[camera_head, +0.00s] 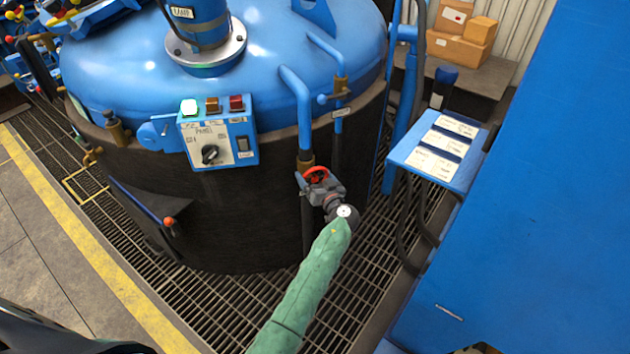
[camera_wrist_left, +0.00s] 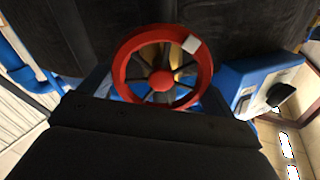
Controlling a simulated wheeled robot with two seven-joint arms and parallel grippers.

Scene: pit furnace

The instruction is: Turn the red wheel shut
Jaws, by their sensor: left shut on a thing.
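The red wheel (camera_head: 317,173) sits on a pipe at the side of the blue furnace, below a brass fitting. In the head view it is partly hidden by my left gripper (camera_head: 313,184). In the left wrist view the red wheel (camera_wrist_left: 162,80) shows almost whole, with dark spokes, a red hub and a white mark on its rim at the upper right. The fingers of my left gripper lie on either side of its lower rim, and the gripper is shut on the wheel. My right gripper is not in view.
A control box (camera_head: 217,138) with a lit green lamp is on the furnace's side, left of the wheel. A blue stand with paper labels (camera_head: 440,150) is to the right. A large blue panel (camera_head: 540,200) fills the right side. Grating (camera_head: 230,300) covers the floor below.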

